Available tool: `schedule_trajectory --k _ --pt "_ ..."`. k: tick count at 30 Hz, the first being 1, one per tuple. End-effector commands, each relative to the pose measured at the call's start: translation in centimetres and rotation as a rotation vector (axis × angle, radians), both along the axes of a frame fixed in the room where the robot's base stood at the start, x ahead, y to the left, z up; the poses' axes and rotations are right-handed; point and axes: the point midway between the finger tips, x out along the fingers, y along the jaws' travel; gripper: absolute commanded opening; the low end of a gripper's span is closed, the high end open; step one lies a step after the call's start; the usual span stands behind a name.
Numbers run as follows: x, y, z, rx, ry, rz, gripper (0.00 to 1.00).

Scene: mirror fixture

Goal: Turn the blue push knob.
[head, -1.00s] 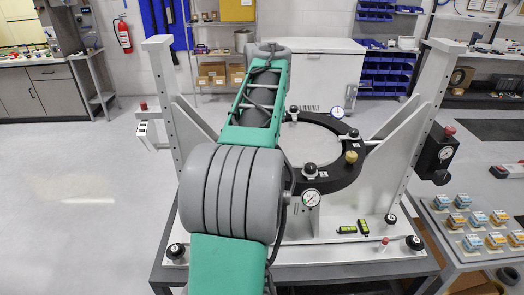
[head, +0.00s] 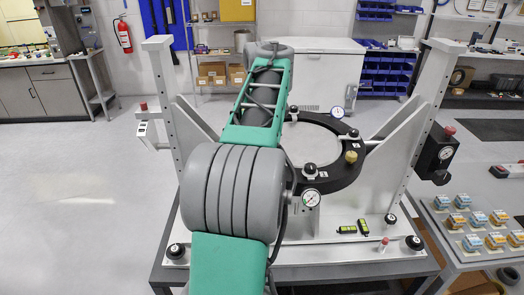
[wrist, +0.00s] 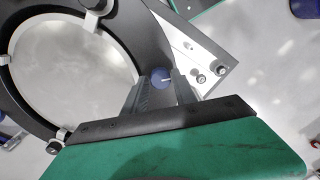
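The blue push knob (wrist: 161,77) is a small round knob with a light line across it, beside the black ring in the wrist view. My gripper (wrist: 160,83) is open, with one finger on each side of the knob. The knob shows in the gap between the fingertips; I cannot tell whether either finger touches it. In the head view my own arm hides the gripper and the blue knob.
The black mirror ring (head: 347,172) carries dark knobs, a brass knob (head: 351,157) and gauges (head: 310,198). Slanted grey uprights (head: 418,125) flank it. A black box with a gauge (head: 434,153) hangs on the right upright. Small blue and orange parts stand on the right table.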

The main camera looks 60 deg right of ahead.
Motion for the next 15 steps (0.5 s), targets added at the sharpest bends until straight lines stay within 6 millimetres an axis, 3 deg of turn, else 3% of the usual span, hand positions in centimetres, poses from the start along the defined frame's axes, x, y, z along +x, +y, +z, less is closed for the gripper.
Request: schedule_trajectory --k 6,15 --pt "-0.02 0.04 -0.12 0.003 0.001 0.0 0.5" --pt "-0.01 0.04 0.67 0.004 0.002 -0.001 0.5"
